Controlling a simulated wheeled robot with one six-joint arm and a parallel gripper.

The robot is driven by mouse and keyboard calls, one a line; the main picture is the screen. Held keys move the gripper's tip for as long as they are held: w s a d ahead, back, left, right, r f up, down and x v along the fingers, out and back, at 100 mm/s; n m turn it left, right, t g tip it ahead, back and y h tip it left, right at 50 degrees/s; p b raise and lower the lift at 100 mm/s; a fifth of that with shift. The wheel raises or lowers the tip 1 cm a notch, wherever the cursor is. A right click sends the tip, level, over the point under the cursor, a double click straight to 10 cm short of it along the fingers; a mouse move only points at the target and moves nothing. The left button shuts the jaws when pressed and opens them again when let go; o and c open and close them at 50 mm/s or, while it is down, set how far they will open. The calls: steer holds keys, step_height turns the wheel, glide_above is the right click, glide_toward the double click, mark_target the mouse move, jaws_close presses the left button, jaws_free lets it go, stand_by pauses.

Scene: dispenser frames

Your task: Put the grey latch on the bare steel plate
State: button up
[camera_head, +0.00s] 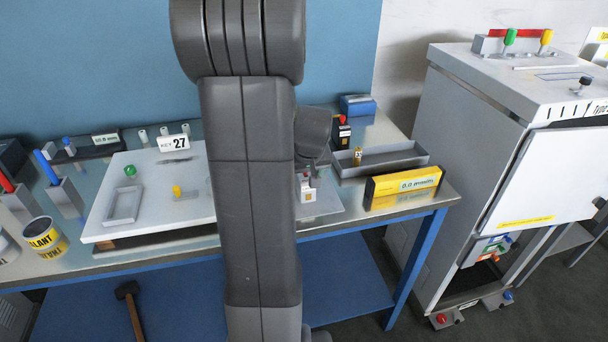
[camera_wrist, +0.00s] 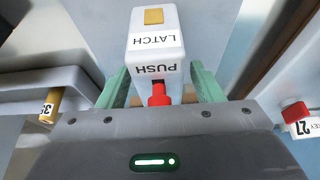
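The grey latch (camera_wrist: 155,55) is a pale block marked LATCH and PUSH, with a yellow square and a red button. It also shows in the head view (camera_head: 307,194), just right of my arm. The bare steel plate (camera_head: 327,208) lies flat under and around the latch in the head view. I cannot tell whether the latch touches it. My arm covers the plate's left part.
A yellow display box (camera_head: 404,187) is near the bench's front edge. A white board (camera_head: 150,215) with small parts is at left. A tall grey cabinet (camera_head: 455,150) stands at right.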

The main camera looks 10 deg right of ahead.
steer(key=shift+r, duration=0.55)
steer(key=v, duration=1.1)
steer(key=shift+s, duration=0.15)
steer(key=x, duration=1.2)
steer(key=shift+f, duration=0.4)
steer(key=shift+r, duration=1.45)
